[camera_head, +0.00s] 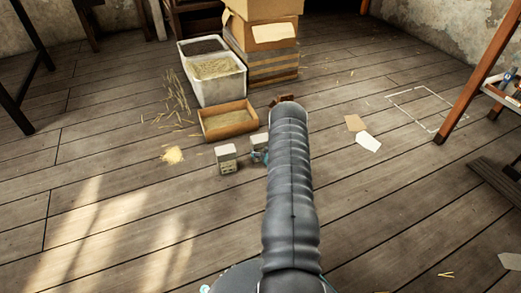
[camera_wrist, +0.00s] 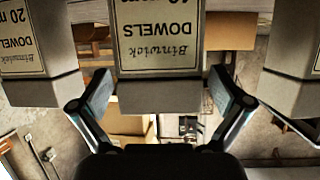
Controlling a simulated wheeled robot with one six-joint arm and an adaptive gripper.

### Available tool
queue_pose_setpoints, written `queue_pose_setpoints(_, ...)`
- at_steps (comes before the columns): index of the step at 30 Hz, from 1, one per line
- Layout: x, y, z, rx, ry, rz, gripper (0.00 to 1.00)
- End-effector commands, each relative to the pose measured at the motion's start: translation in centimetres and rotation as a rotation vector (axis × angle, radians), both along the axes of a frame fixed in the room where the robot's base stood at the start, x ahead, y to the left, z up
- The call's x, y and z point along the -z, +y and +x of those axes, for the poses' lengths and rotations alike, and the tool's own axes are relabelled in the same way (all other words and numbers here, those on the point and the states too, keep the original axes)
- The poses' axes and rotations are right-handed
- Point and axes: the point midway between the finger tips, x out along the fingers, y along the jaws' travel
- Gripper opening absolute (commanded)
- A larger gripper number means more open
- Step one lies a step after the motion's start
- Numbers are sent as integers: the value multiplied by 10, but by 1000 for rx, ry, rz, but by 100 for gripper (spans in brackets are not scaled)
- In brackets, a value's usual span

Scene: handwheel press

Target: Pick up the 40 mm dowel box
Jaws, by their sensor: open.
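In the wrist view a pale dowel box (camera_wrist: 157,40) fills the upper middle, its label upside down, reading "Binwick DOWELS". Its size figure is cut by the top edge and ends in "0 mm". My gripper (camera_wrist: 160,92) is open, with one finger at each side of this box's near end; I cannot tell whether they touch it. A box marked 20 mm (camera_wrist: 38,45) stands to the left, and another box (camera_wrist: 292,60) to the right with its label barely showing. In the head view one small box (camera_head: 227,158) and part of a second (camera_head: 258,143) show beside my arm, which hides the rest.
An open cardboard tray (camera_head: 228,121) lies behind the boxes, with a white bin (camera_head: 213,72) and stacked cartons (camera_head: 263,40) farther back. Wood shavings (camera_head: 172,155) lie to the left. A wooden stand (camera_head: 488,70) is at right. Floor at left front is clear.

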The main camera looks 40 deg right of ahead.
Motion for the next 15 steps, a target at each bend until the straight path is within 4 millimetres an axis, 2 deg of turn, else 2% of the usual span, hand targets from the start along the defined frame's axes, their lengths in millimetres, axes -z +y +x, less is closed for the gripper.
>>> queue_pose_setpoints(7, 15, -10, 28, -1, 0, -1, 100)
queue_pose_setpoints(15, 16, -12, 35, 0, 0, 1, 100)
